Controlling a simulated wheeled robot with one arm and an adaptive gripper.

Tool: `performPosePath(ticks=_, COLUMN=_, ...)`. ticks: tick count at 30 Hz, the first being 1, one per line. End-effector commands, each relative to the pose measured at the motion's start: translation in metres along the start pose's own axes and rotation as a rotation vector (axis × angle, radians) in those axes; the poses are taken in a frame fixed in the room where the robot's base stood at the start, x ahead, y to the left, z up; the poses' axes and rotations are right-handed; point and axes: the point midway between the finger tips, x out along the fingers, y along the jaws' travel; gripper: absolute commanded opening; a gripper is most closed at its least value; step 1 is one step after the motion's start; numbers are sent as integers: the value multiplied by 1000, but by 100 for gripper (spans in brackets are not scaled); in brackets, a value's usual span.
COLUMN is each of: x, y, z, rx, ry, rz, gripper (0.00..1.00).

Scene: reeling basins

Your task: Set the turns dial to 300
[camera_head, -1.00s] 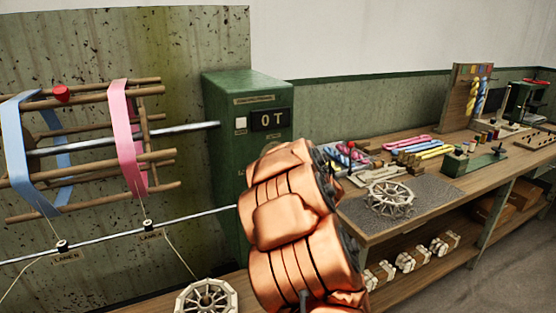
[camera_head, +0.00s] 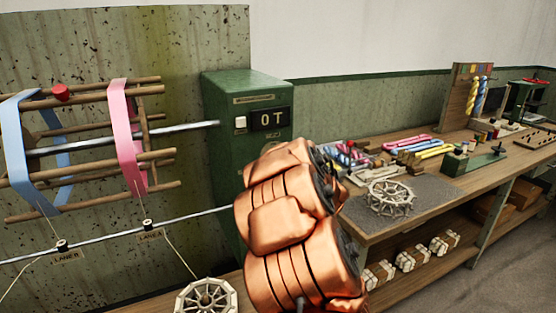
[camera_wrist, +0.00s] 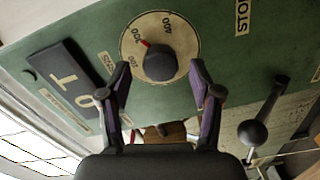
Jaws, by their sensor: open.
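The turns dial (camera_wrist: 183,29) shows in the wrist view as a round tan plate with numbers, on a green panel. Its dark round knob (camera_wrist: 160,62) has a red pointer mark at the upper left, near a number that is too small to read surely; 400 is to its right. My gripper (camera_wrist: 161,74) is open, with one finger on each side of the knob. I cannot tell if either finger touches it. In the head view the green control box (camera_head: 222,150) shows a display (camera_head: 270,118) reading 0 T. My arm hides the dial there.
In the wrist view a ball-ended lever (camera_wrist: 252,133) and a STOP label lie right of the dial. In the head view, a reel with blue and pink bands (camera_head: 122,130) is at left. A workbench (camera_head: 375,222) with skeins and tools extends right.

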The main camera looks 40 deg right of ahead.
Motion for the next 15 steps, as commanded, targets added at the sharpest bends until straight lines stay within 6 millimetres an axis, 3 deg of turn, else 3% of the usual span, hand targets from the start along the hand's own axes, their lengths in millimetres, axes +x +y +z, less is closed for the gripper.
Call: performPosePath(ticks=15, x=-81, y=-1, z=2, rx=1, ry=-5, rz=-1, gripper=64)
